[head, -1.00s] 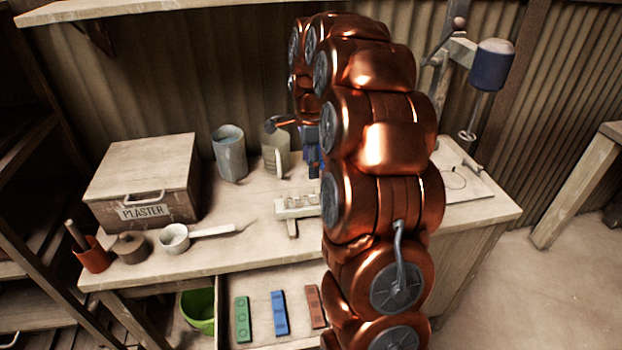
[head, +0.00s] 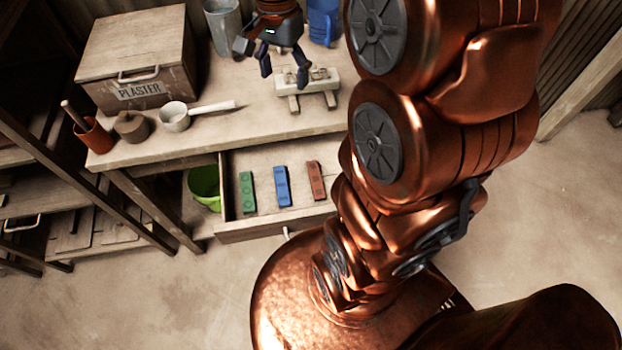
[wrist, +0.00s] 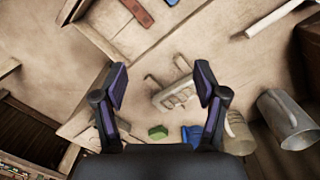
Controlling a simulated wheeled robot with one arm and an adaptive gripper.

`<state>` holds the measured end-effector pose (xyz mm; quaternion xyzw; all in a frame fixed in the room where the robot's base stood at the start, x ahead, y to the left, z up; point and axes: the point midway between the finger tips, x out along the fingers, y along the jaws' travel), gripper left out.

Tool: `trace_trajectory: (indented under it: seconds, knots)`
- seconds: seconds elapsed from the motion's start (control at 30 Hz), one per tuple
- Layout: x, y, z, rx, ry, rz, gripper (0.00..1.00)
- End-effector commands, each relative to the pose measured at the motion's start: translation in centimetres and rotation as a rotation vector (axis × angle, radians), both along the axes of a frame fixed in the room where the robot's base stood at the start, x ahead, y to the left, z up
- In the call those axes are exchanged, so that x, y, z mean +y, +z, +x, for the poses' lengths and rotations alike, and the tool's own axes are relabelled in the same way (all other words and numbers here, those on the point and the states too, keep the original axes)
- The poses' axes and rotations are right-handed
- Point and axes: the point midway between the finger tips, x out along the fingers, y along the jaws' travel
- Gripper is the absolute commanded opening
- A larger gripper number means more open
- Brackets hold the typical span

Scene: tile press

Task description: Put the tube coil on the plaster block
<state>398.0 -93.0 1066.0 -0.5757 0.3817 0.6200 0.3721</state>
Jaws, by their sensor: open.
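My gripper (head: 283,72) hangs over the back of the bench, open and empty, its fingers pointing down. In the wrist view its two fingers (wrist: 160,82) are spread wide with nothing between them. A pale block-like piece on short legs (head: 306,92) sits on the bench just below and right of the gripper; it also shows between and beyond the fingers in the wrist view (wrist: 174,95). I cannot tell whether it is the plaster block. A lidded box marked PLASTER (head: 140,92) stands at the bench's left. I cannot make out a tube coil for certain.
A white ladle (head: 175,118), a brown round piece (head: 131,127) and an orange pot (head: 94,137) line the bench front. An open drawer (head: 262,229) holds green, blue and red strips. A metal cup (head: 223,28) and blue jug (head: 323,20) stand behind. A green bucket (head: 203,186) is below.

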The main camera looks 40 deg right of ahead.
Motion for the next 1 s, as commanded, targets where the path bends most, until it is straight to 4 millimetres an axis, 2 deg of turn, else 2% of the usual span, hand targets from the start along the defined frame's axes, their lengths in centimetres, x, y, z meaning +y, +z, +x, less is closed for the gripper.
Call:
trace_trajectory:
  seconds: [0.1, 0.3, 0.5, 0.6, 0.7, 0.8, 1.0]
  knots:
    - [2.8, -0.1, -3.7, 0.012, 0.210, 0.013, 0.72]
    - [6.2, -1.2, -10.0, 0.039, 0.552, 0.040, 0.72]
    - [8.4, -2.8, -16.0, 0.058, 0.868, 0.070, 0.72]
    - [9.0, -3.5, -18.2, 0.063, 0.986, 0.082, 0.72]
    - [9.3, -4.2, -19.9, 0.073, 1.067, 0.096, 0.72]
    - [9.3, -4.4, -20.6, 0.074, 1.110, 0.102, 0.72]
    - [9.3, -4.5, -20.8, 0.074, 1.123, 0.103, 0.72]
